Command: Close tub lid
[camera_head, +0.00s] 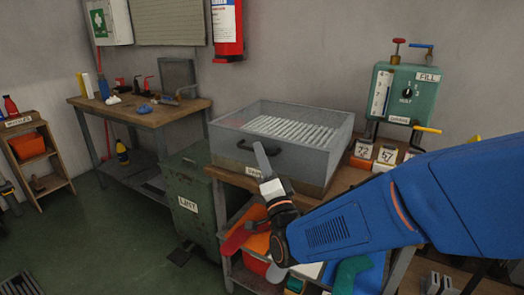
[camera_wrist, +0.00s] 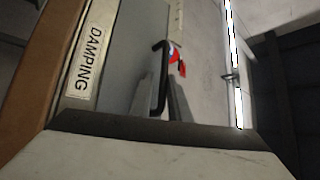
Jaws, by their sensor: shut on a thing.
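The damping tub (camera_head: 250,172) stands on the wooden bench, its DAMPING label (camera_wrist: 90,62) on the front edge. Its lid looks like a clear grey box-shaped cover (camera_head: 225,143) with slats showing inside; it seems to sit level over the tub, but I cannot tell whether it is fully seated. A black handle (camera_head: 246,145) is on the lid's front face and also shows in the wrist view (camera_wrist: 158,100). My gripper (camera_head: 262,158) is at the front of the lid, its fingers (camera_wrist: 164,92) shut on the handle. In the head view a finger hides part of the handle.
A green control box (camera_head: 403,95) with valves and small numbered blocks (camera_head: 387,154) stand right of the tub. A green LINT bin (camera_head: 185,185) is left of the bench. Bins of coloured items (camera_head: 257,243) sit below. Another workbench (camera_head: 140,112) is at the back left.

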